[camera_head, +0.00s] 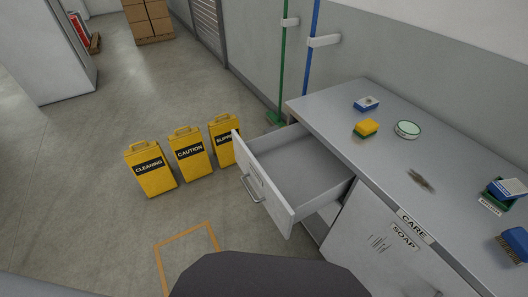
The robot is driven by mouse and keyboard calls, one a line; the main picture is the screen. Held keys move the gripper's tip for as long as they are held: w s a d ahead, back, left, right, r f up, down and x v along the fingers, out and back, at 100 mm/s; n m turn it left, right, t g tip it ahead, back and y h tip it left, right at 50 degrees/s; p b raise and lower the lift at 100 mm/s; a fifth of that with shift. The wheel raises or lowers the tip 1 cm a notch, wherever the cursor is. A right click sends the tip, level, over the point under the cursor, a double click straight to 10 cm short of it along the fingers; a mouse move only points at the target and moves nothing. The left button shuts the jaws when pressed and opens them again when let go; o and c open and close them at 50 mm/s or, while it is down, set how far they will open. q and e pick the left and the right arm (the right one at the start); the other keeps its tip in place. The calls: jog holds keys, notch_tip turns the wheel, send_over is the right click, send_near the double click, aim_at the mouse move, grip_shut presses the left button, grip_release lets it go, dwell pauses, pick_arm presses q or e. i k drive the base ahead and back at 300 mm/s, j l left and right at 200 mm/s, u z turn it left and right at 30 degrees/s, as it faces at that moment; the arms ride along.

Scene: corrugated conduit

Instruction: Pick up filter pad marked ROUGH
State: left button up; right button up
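I cannot read the word ROUGH on anything in view. On the grey counter (380,150) are several small items that look like cleaning pads. A blue-and-white block (366,103) lies at the far end, with a yellow-and-green sponge (366,128) nearer. A round pale disc with a green rim (408,129) lies beside the sponge. A blue, white and green pad stack (507,189) lies at the right, by a small label (490,206) too small to read. Neither of my grippers shows.
A drawer (300,167) under the counter stands open and looks empty. A blue brush (515,243) lies at the counter's right edge, and a dark smudge (421,181) marks its middle. Several yellow floor signs (190,152) stand left of the drawer. The floor beyond is mostly clear.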

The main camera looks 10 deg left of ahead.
aim_at(507, 189)
jog(key=j+z, duration=0.15)
jog(key=z, duration=2.2)
